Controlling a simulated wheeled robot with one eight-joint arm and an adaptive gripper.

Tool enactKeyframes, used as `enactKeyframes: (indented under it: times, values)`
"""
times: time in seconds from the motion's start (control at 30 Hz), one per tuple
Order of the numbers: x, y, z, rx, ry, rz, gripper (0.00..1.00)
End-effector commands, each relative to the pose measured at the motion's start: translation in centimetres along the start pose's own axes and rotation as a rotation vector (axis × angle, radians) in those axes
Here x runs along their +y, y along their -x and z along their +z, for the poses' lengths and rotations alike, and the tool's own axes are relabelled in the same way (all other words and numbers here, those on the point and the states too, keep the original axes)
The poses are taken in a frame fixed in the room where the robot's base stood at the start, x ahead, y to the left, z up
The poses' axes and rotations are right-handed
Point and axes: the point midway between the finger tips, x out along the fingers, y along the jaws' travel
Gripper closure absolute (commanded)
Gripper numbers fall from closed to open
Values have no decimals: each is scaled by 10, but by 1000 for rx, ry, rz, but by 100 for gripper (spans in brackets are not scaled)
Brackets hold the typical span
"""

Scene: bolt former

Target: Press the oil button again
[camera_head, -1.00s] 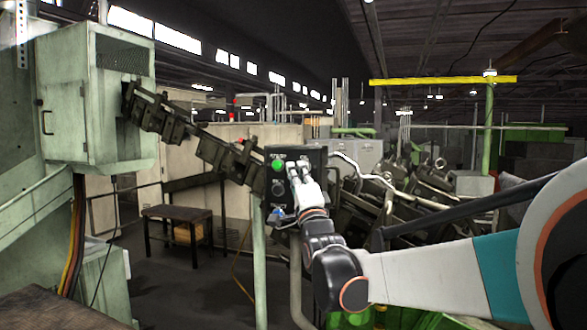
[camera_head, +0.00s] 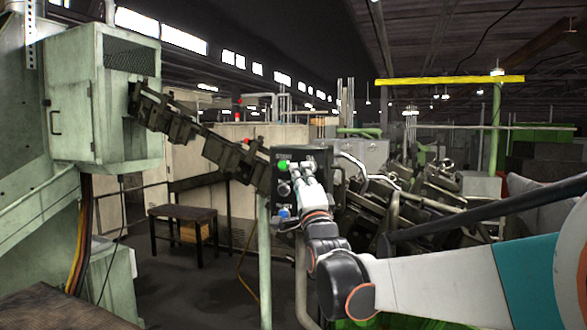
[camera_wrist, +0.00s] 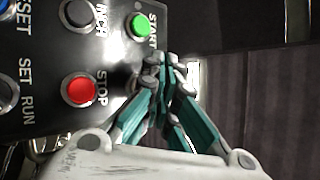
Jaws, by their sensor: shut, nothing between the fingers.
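A dark control panel (camera_head: 283,154) stands ahead of me. My gripper (camera_head: 303,170) is shut and empty in front of it, just right of the green button (camera_head: 284,166). In the wrist view the fingertips (camera_wrist: 165,62) are close to the panel edge, below the green START button (camera_wrist: 141,25) and right of the red STOP button (camera_wrist: 80,90). I cannot tell whether they touch the panel. A black INCH button (camera_wrist: 77,13) and part of a blue button (camera_wrist: 5,4) also show. No label reading "oil" is legible; my gripper hides part of the panel in the head view.
A black selector marked SET RUN (camera_wrist: 6,94) is at the wrist view's left edge. A green post (camera_head: 264,265) stands below the panel. A conveyor-like dark rail (camera_head: 170,118) runs left to a pale green cabinet (camera_head: 125,100). A small table (camera_head: 183,213) stands behind.

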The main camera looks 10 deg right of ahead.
Motion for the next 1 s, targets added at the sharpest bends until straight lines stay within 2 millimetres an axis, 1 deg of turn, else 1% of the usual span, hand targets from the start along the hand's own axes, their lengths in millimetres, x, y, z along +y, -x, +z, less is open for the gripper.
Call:
enactKeyframes:
  times: [0.17,0.6,1.0]
  values:
    - [-5,6,5,-1,0,0,100]
    - [-25,34,24,-1,-2,0,100]
    - [-27,37,25,0,0,0,100]
